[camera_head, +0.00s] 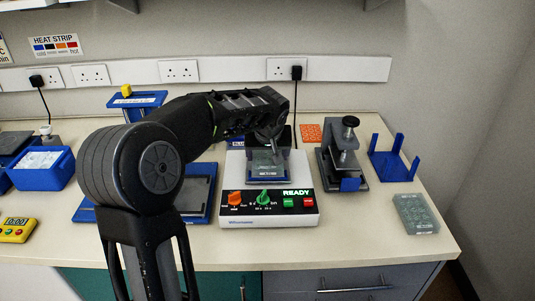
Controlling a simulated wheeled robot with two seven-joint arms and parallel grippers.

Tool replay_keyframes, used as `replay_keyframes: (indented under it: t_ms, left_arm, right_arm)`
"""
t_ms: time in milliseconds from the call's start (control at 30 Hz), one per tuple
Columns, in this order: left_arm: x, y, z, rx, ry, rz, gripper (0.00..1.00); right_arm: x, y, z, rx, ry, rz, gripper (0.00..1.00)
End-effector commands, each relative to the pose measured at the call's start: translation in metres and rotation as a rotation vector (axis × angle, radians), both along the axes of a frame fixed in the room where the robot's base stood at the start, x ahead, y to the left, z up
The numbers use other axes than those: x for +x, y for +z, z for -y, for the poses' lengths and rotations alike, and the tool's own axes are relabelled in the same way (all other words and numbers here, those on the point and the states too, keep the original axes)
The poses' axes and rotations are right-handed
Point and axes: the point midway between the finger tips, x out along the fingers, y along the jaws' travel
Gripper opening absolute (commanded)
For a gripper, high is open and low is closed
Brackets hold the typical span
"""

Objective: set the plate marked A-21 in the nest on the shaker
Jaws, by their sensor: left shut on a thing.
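My left arm reaches from the left across the bench. Its gripper (272,142) points down over the shaker and is shut on a clear greenish plate (265,163). The plate is at the nest on top of the white shaker (235,182). I cannot tell whether it rests fully in the nest. Its marking is too small to read. The shaker's front shows READY, an orange knob, a green knob and two buttons. Another clear plate (415,214) lies on the bench at the right; its marking is unreadable. My right gripper is not in view.
A grey clamp-like stand (343,155) with a black knob stands right of the shaker. Behind the right plate is an empty blue holder (394,164). A blue tub (42,178) and yellow timer (16,230) are at the left.

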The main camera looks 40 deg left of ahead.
Motion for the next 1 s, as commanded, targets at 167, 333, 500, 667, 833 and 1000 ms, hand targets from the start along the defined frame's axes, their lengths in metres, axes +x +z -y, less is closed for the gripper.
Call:
replay_keyframes:
  t_ms: [167,333,500,667,833,1000]
  left_arm:
    - [0.0004,-0.0026,-0.0004,0.000,0.000,0.002,0.38]
    - [0.0003,-0.0045,-0.0002,0.000,0.000,0.002,0.38]
    - [0.0003,-0.0084,-0.0002,0.000,0.000,0.002,0.78]
    - [0.0002,-0.0073,-0.0003,0.000,0.000,0.002,0.91]
    - [0.0002,-0.0073,-0.0003,0.000,0.000,0.002,0.99]
    - [0.0001,-0.0069,-0.0002,0.000,0.000,0.002,0.99]
  right_arm:
    - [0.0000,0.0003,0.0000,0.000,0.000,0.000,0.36]
    - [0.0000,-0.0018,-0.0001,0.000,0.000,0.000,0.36]
    - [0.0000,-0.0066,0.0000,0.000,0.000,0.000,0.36]
    - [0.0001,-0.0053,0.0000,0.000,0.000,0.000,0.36]
    - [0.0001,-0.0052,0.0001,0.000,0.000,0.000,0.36]
    - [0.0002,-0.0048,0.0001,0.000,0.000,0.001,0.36]
